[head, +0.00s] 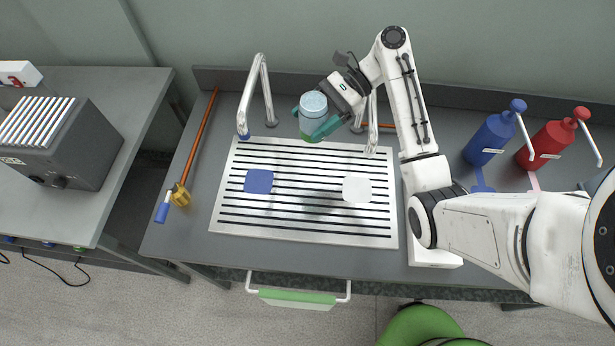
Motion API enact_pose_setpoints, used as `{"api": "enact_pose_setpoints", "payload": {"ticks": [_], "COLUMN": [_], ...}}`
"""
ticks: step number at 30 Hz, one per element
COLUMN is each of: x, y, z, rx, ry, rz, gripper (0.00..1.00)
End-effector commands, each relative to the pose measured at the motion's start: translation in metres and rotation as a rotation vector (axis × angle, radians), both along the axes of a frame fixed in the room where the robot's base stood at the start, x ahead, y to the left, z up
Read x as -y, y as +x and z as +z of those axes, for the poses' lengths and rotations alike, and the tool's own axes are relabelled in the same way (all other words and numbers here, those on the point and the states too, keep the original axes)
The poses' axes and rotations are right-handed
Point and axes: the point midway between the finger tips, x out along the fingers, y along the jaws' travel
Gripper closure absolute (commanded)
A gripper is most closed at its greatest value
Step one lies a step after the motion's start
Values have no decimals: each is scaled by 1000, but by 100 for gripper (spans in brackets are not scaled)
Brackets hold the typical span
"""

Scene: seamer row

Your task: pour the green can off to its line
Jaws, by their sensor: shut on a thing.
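The can (312,111) is in my gripper, above the far edge of a slotted metal drain plate. It looks pale blue-white at the top, with green at its lower part, and seems close to upright. A light, speckled fill shows at its open top. My gripper (318,122) has teal fingers shut around the can from the right. A line on the can cannot be made out. The slotted plate (228,215) lies on the grey bench with a blue square (258,181) and a white square (357,189) on it.
Two curved metal spouts (257,90) stand behind the plate, close to the can. Blue (488,138) and red (550,144) pump bottles stand at right. A brass-ended orange rod (197,140) lies at left. A grey slatted box (62,140) sits on the left bench. The plate's front is clear.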

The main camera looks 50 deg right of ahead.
Motion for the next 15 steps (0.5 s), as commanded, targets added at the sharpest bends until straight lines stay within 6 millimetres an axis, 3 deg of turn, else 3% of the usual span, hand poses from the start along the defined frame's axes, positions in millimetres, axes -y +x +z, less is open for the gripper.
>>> {"api": "enact_pose_setpoints", "payload": {"ticks": [15], "x": [1], "y": [1], "z": [-1], "rx": [13], "ry": [-29], "rz": [-1], "gripper": [73]}}
